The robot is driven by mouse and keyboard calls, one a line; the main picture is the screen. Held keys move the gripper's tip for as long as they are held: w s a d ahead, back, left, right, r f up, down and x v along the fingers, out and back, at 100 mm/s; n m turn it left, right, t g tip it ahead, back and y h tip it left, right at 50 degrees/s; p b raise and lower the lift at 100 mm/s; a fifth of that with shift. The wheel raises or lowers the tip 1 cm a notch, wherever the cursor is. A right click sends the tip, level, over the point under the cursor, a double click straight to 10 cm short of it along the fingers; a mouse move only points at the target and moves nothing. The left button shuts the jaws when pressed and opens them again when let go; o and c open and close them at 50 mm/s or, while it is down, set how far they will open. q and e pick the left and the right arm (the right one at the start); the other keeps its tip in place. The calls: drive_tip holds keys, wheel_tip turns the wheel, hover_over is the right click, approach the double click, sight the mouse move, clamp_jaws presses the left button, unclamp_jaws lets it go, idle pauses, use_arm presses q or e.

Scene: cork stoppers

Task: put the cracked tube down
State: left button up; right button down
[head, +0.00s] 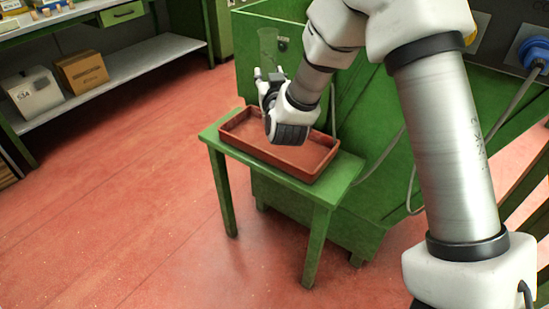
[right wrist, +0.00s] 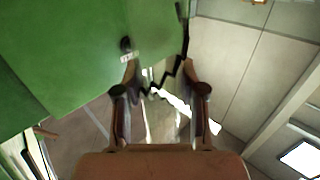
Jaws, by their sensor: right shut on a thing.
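My right gripper (head: 269,77) is above the back left part of a red-brown tray (head: 308,174). It is shut on the cracked tube (head: 268,46), a clear glass tube that stands up above the fingers. In the right wrist view the tube (right wrist: 163,108) is between the two fingers of the gripper (right wrist: 161,90), with a jagged dark and white crack line across it. The tray lies on a small green table (head: 345,181) and looks empty where it shows; my gripper hides part of it. My left gripper is not in view.
A large green cabinet (head: 360,215) stands right behind the small table. A grey cable hangs at its right side. At the left, a shelf (head: 120,75) holds a white box (head: 33,92) and a cardboard box (head: 82,72). The red floor in front is clear.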

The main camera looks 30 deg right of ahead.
wheel_tip(320, 180, down, 10)
drive_tip(key=b, duration=0.2)
drive_tip(key=shift+s+d+r+b, duration=0.1)
drive_tip(key=shift+r+b, duration=0.15)
drive_tip(key=shift+b, duration=0.15)
drive_tip(key=shift+f, duration=0.1)
drive_tip(key=c, duration=0.7)
unclamp_jaws()
drive_tip(key=shift+f, duration=0.15)
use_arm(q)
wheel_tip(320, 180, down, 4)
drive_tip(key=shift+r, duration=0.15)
use_arm(e)
drive_tip(key=shift+r, duration=0.35)
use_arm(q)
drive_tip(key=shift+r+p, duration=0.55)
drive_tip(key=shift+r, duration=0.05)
use_arm(e)
drive_tip(key=v, duration=1.2)
drive_tip(key=shift+f, duration=0.2)
